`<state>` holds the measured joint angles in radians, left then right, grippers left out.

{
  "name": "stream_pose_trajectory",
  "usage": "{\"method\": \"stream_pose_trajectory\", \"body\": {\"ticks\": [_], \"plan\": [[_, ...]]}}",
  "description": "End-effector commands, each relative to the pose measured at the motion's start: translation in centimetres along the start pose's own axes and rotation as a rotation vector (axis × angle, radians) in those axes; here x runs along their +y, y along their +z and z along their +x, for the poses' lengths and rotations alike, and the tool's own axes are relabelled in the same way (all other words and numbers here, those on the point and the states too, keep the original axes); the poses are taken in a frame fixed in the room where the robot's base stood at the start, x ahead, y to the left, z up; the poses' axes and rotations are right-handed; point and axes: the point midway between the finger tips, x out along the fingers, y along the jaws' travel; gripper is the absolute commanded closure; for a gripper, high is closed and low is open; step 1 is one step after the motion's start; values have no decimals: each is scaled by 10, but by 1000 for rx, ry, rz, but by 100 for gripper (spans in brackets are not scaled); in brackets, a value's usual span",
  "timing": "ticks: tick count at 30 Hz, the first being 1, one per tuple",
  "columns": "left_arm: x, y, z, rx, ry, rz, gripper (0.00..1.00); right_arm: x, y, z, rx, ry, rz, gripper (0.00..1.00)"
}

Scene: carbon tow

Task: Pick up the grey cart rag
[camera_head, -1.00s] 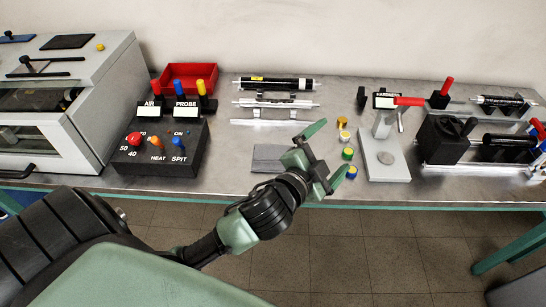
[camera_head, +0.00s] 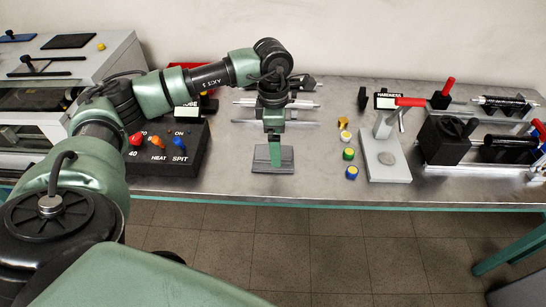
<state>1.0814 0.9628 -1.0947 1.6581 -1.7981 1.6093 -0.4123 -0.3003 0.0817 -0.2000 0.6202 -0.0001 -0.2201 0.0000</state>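The grey rag (camera_head: 260,160) is a flat dark grey rectangle lying on the metal bench near its front edge, left of centre. My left gripper (camera_head: 274,160) comes down from above, its fingers pointing down in front of the rag's middle. I see the fingers nearly edge-on, one behind the other, so the gap between them is hidden. I cannot tell whether the fingertips touch the rag. My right gripper is not in view.
A black control box (camera_head: 190,160) with coloured knobs stands left of the rag. Small coloured caps (camera_head: 348,154) and a hardness tester (camera_head: 388,165) are to the right. Metal rods (camera_head: 300,103) lie behind. The bench's front edge (camera_head: 330,205) is close in front.

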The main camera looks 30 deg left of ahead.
Motion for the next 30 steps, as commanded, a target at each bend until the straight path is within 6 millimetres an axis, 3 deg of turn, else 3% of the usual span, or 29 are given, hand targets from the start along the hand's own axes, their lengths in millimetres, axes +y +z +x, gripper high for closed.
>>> {"method": "stream_pose_trajectory", "body": {"ticks": [4, 14, 21, 29, 30], "plan": [[10, -19, 2, 64, 19, -14, 0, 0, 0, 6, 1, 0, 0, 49], [12, -17, 35, 60, 17, -12, 0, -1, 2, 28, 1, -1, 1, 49], [16, -16, 71, 59, 17, -12, 0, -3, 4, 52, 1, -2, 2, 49], [16, -16, 72, 58, 17, -12, 0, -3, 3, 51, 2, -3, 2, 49], [16, -16, 72, 58, 17, -12, 8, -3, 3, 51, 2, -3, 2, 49]]}}
